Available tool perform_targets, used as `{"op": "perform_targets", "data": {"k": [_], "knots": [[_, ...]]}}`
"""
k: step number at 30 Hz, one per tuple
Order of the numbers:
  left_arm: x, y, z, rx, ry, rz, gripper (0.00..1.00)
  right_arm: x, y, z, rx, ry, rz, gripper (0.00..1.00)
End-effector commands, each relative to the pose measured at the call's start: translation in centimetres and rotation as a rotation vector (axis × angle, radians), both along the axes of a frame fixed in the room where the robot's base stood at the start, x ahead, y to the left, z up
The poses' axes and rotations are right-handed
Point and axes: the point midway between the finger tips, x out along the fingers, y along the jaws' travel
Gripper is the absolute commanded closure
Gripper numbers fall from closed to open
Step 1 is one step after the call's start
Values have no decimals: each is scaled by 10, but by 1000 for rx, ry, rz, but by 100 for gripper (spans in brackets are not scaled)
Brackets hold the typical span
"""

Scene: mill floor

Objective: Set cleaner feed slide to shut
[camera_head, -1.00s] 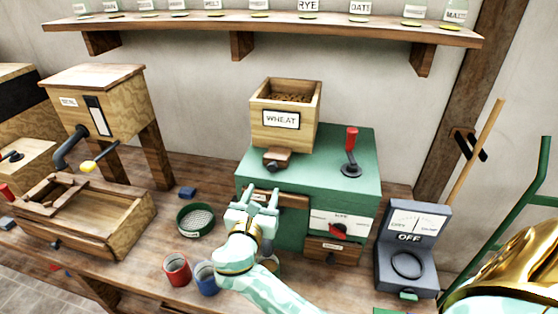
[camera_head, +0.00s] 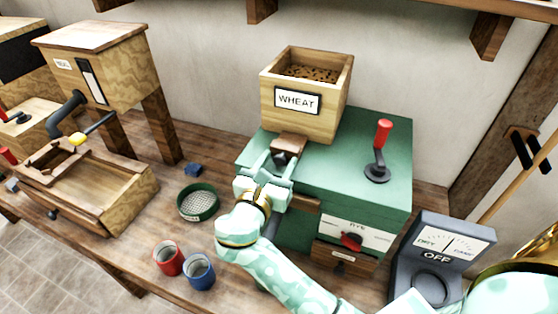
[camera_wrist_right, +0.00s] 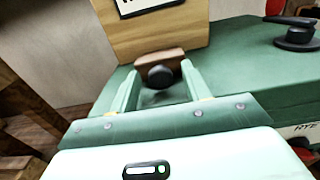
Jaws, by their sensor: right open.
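The green cleaner (camera_head: 330,165) carries a wooden hopper marked WHEAT (camera_head: 328,107), with grain inside. The feed slide (camera_head: 289,144) is a brown wooden block sticking out at the foot of the hopper's front. In the right wrist view the slide (camera_wrist_right: 146,61) has a dark round knob (camera_wrist_right: 160,76) on its front. My right gripper (camera_head: 273,164) is open in front of the slide. In the wrist view its fingers (camera_wrist_right: 161,70) stand to either side of the knob, apparently without gripping it. My left gripper is not in view.
A red-handled lever (camera_head: 381,150) stands on the cleaner's top. A dial with a red knob (camera_head: 351,240) is on its front. A green sieve (camera_head: 198,202), red cup (camera_head: 168,259) and blue cup (camera_head: 200,271) are left of my arm.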

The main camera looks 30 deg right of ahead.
Motion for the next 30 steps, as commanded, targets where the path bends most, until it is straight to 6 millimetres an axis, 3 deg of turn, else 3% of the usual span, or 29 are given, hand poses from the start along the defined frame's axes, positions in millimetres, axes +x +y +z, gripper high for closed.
{"op": "perform_targets", "data": {"k": [2,6,7,11,17,25,26,27,30], "knots": [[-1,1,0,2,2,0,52,0,0,0,0,0,0,55],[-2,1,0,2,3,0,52,0,0,0,0,0,0,94],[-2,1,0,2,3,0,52,0,0,0,0,0,0,100],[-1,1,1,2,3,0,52,1,-1,1,0,0,0,100],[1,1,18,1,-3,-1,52,16,-18,4,-2,-1,-1,100],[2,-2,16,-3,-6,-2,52,18,-20,-1,1,1,1,100],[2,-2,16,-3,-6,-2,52,18,-20,-1,1,1,1,68],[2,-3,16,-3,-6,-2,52,18,-20,-1,1,1,1,57],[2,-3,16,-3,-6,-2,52,18,-20,-1,1,1,1,53]]}}
